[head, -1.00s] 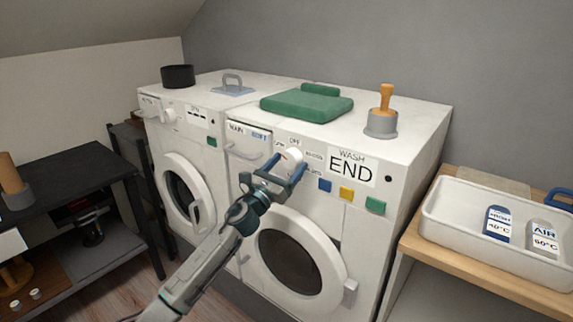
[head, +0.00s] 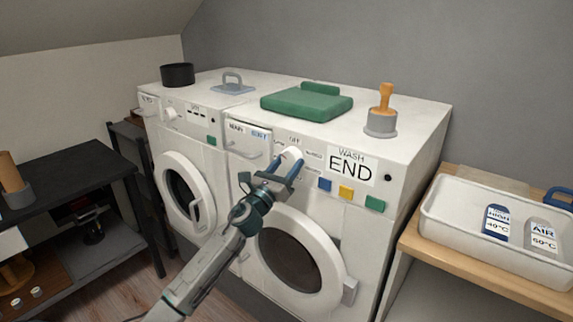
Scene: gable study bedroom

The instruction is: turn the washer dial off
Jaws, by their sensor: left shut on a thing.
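The washer (head: 392,215) is the right one of two white machines, with a panel that reads "WASH END" (head: 350,167). Its white round dial (head: 292,155) sits on the front panel under the "OFF" mark, with other labels around it. My left gripper (head: 287,164) reaches up from below, its blue fingers shut on the dial from both sides. The fingers cover part of the dial, and I cannot tell exactly where its pointer is. My right gripper is not in view.
Blue, yellow and green buttons (head: 345,192) lie right of the dial, and a drawer handle (head: 243,149) lies left. The round door (head: 334,262) is below. A white tray (head: 437,207) stands at right.

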